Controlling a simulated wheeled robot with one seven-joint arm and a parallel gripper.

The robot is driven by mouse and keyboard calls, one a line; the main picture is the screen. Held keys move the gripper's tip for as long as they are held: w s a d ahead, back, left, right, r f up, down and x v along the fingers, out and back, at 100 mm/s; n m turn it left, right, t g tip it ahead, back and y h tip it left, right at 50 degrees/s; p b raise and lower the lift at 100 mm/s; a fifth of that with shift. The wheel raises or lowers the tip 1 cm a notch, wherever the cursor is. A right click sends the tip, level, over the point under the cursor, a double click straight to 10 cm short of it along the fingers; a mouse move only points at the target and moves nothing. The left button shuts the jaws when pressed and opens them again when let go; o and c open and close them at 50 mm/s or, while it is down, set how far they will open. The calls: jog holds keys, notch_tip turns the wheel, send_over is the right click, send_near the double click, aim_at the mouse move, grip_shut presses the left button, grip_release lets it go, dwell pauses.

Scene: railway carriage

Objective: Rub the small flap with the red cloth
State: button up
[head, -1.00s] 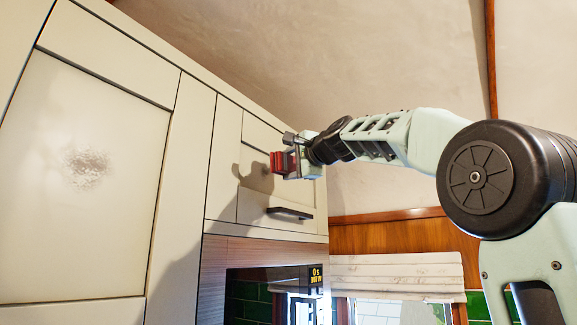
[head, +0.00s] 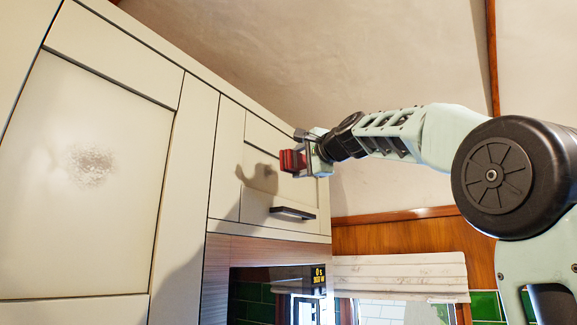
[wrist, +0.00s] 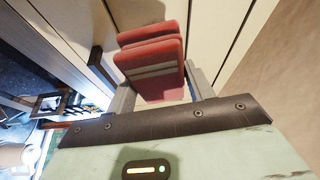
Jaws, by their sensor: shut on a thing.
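The small flap (head: 256,207) is a cream cabinet front with a dark bar handle (head: 293,213), above a dark-glass appliance in the head view. My gripper (head: 309,162) is shut on the red cloth (head: 291,160), a folded pad. Gripper and cloth are in front of the flap's upper right part and hide some of it. Their shadow falls on the flap to the left of the cloth, so they look apart from it. In the wrist view the red cloth (wrist: 150,62), with a pale stripe, sits between the two fingers, with cream panels behind it.
A large cream door (head: 85,235) with a grey speckled smudge (head: 90,165) is at the left. The dark-glass appliance (head: 250,296) is below the flap. A window with a pale blind (head: 400,277) is at the lower right.

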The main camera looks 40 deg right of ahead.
aim_at(267, 170)
jog(key=shift+w+a+p, duration=0.45)
jog(key=shift+w+p, duration=0.05)
jog(key=shift+w, duration=0.6)
jog(key=shift+w+a+p, duration=0.4)
jog(key=shift+w+p, duration=0.1)
jog(key=shift+w, duration=0.65)
jog(key=shift+w+a+p, duration=0.45)
jog(key=shift+w+p, duration=0.05)
jog(key=shift+w, duration=0.6)
jog(key=shift+w+a+p, duration=0.2)
jog(key=shift+w+p, duration=0.15)
jog(key=shift+w, duration=0.3)
jog(key=shift+d+f, duration=0.1)
